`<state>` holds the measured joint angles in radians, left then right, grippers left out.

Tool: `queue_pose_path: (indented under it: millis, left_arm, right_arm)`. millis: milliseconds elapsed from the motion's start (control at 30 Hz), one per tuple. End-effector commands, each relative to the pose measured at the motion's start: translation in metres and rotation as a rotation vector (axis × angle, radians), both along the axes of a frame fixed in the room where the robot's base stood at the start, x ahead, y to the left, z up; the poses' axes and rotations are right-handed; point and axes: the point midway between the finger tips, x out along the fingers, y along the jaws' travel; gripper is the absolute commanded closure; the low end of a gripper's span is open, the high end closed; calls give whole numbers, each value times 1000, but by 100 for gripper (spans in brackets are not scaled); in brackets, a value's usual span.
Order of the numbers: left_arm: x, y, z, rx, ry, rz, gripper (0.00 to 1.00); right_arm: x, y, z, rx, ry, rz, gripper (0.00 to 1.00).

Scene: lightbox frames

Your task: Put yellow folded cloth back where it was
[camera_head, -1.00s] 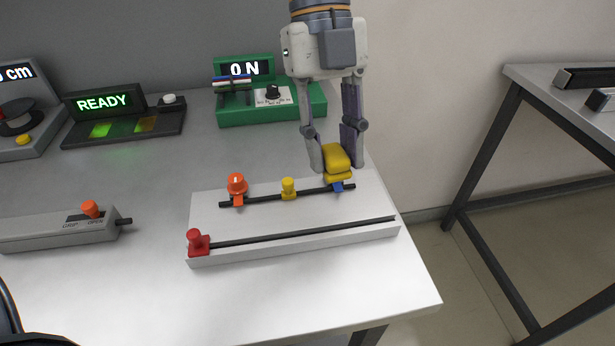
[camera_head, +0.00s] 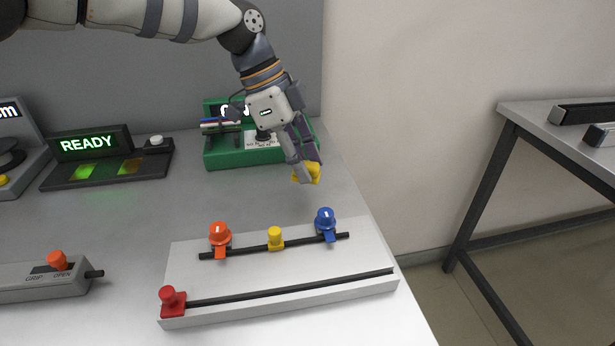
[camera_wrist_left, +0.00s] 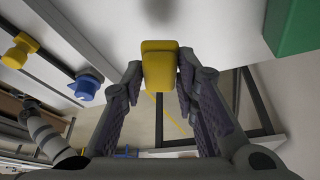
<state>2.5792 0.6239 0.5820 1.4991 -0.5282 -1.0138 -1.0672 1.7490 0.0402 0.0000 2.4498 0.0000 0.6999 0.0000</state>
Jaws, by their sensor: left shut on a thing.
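The yellow folded cloth (camera_head: 311,171) is held between the fingers of my left gripper (camera_head: 303,172), which is shut on it. The cloth is in the air above the right part of the table, between the slider board and the green box. In the left wrist view the cloth (camera_wrist_left: 159,66) sits between the two fingertips (camera_wrist_left: 160,75), with a dark shadow on the white surface beyond it. My right gripper is not in view.
The white slider board (camera_head: 290,285) carries an orange knob (camera_head: 219,234), a small yellow knob (camera_head: 275,236), a blue knob (camera_head: 325,220) and a red knob (camera_head: 172,298). The green box (camera_head: 228,150) stands behind. A READY panel (camera_head: 95,155) is at left. The table's right edge is near.

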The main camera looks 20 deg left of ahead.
Motion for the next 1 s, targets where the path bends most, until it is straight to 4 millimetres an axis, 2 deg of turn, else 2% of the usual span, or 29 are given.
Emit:
queue_pose_path:
  millis: [167, 300, 667, 700, 767, 1000]
  left_arm:
    - [12, 5, -15, -2, -1, 0, 95]
    - [11, 5, -39, 0, -4, -1, 95]
    - [12, 5, -44, 0, -8, -1, 95]
    - [12, 4, -44, 0, -10, -2, 68]
    - [12, 5, -44, 0, -10, -2, 55]
    - [12, 4, -44, 0, -10, -2, 53]
  right_arm:
    - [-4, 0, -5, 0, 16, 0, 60]
    - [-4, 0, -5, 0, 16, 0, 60]
    - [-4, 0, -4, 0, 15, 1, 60]
    - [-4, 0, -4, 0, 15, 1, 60]
    - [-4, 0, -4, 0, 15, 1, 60]
    - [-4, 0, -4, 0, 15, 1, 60]
